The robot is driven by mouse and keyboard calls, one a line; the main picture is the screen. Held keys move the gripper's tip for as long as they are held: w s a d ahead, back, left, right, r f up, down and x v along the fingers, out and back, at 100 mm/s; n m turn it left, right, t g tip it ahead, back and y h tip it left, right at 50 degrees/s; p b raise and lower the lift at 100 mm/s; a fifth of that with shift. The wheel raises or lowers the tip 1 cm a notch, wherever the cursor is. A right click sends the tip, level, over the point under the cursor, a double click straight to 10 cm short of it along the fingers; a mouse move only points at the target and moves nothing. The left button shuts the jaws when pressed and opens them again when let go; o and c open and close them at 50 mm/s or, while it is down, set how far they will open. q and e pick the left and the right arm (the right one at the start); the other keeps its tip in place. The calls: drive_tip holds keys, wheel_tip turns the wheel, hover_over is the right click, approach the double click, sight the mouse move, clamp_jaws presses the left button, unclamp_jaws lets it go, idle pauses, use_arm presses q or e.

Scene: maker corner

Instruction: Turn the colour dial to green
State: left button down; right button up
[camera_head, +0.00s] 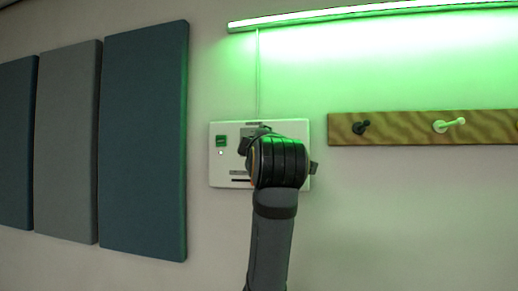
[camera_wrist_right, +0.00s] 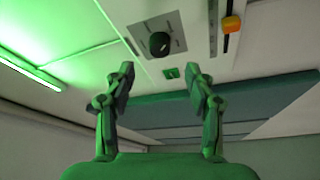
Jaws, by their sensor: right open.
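The white control panel (camera_head: 217,172) is on the wall in the head view, mostly covered by my right arm. In the right wrist view the dial, a round black knob (camera_wrist_right: 159,44), sits on a grey plate. It lies beyond and above my right gripper (camera_wrist_right: 163,76) in the picture, outside the fingers. The fingers are spread, with nothing between them. The dial is hidden in the head view, and its exact setting is too small to read. The light bar (camera_head: 370,13) above glows green. My left gripper is not in view.
An orange slider knob (camera_wrist_right: 232,24) is near the dial. A wooden peg rail (camera_head: 400,127) is right of the panel; a teal wall panel (camera_head: 145,140) is left.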

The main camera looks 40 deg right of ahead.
drive_tip(key=v, duration=0.4)
drive_tip(key=shift+w, duration=0.1)
idle(0.3)
